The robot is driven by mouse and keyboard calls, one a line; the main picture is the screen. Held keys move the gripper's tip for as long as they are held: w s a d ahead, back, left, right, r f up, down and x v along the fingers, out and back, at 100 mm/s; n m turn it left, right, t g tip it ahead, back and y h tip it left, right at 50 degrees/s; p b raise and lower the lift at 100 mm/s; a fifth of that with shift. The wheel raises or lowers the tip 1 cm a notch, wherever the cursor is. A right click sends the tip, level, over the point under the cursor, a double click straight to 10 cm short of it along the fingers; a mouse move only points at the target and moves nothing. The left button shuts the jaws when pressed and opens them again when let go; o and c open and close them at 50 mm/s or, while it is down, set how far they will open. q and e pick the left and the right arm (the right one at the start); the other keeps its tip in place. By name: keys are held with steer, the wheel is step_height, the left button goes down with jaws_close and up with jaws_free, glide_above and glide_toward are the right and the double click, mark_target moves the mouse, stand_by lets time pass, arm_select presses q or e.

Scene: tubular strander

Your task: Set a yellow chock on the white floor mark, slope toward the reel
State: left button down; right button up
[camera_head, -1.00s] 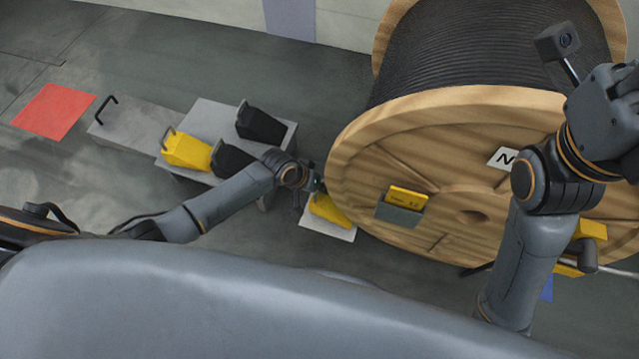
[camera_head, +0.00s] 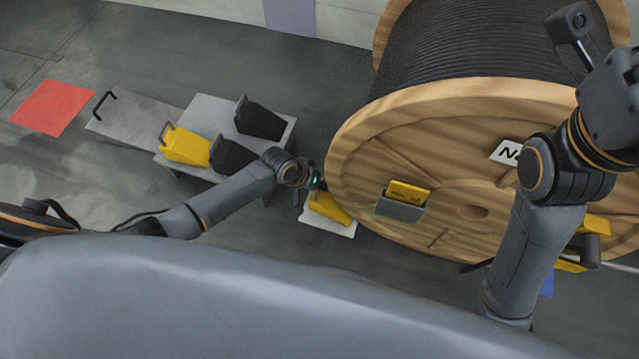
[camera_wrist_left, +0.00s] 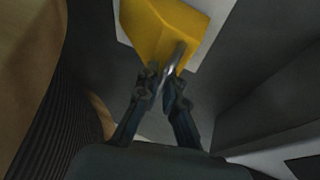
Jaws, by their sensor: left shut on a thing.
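My left gripper (camera_head: 314,186) is shut on the handle of a yellow chock (camera_head: 331,208), beside the lower left rim of the wooden reel (camera_head: 450,150). The chock is on or just over the white floor mark (camera_head: 338,229); I cannot tell whether it touches. Its body extends down and right from the handle; which way the slope faces is unclear. In the left wrist view the gripper (camera_wrist_left: 163,92) holds the handle of the chock (camera_wrist_left: 160,30), with the white mark around it.
A grey stand (camera_head: 212,110) at left holds another yellow chock (camera_head: 186,147) and two black chocks (camera_head: 259,120). A grey plate with a handle (camera_head: 133,122) and a red floor mark (camera_head: 52,106) lie farther left. A card holder (camera_head: 400,208) is on the reel face.

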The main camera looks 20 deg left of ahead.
arm_select(q)
steer(key=c, duration=1.4)
jaws_free()
steer(key=shift+f, duration=0.1)
steer(key=v, duration=1.2)
